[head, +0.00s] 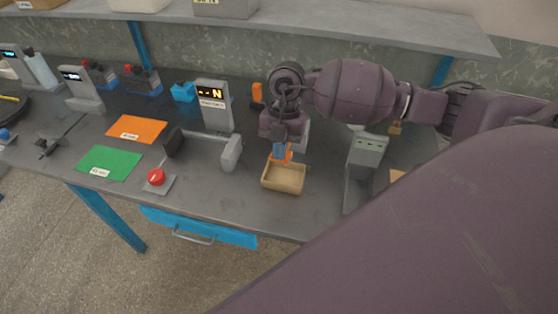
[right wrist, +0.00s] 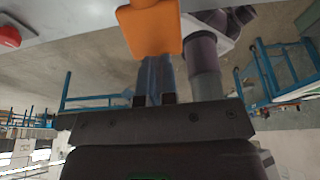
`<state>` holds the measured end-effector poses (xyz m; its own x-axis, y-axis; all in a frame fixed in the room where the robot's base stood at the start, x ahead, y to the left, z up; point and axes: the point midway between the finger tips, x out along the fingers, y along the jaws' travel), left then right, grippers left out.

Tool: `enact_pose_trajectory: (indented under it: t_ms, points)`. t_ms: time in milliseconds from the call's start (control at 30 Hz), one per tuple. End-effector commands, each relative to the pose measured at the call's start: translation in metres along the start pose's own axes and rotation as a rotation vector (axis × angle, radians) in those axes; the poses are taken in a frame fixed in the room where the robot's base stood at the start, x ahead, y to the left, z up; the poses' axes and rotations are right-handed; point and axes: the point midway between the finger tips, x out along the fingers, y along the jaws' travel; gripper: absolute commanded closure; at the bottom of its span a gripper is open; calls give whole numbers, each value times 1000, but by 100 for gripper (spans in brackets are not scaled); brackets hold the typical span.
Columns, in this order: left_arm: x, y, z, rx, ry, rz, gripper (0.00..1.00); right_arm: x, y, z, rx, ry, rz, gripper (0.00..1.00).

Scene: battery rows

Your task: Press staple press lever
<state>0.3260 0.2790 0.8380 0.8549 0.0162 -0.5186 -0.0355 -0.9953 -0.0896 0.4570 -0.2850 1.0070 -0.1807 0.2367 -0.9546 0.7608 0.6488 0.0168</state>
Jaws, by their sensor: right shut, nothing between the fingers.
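An orange piece (head: 287,158), which looks like the staple press lever, shows just behind a small tan tray. Most of the press around it is hidden by my right gripper and arm. My right gripper (head: 279,152) points down with its blue fingers shut and empty, right at the orange piece. In the right wrist view the orange pad (right wrist: 152,28) lies at the ends of the shut fingers (right wrist: 155,75). I cannot tell whether they touch it. My left gripper is not in view.
The tan tray (head: 283,190) stands in front of my gripper. A red button (head: 156,177), a grey force gauge with a display (head: 212,100), and orange (head: 136,129) and green (head: 109,163) mats lie left. A grey device (head: 366,155) stands right. The table's front edge is near.

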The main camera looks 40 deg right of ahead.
Motion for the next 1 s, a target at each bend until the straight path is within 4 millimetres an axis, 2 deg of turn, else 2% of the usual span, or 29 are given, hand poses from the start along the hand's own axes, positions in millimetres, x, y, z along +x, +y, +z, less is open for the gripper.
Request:
enact_pose_trajectory:
  t_ms: [100,200,400,1000]
  points:
    - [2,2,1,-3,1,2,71,-23,1,-6,-2,-5,2,100]
    - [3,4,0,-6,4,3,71,-37,1,-11,-2,-4,2,100]
    - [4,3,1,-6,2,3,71,-54,1,-17,-1,-4,1,100]
    - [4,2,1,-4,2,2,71,-58,1,-18,-1,-3,1,100]
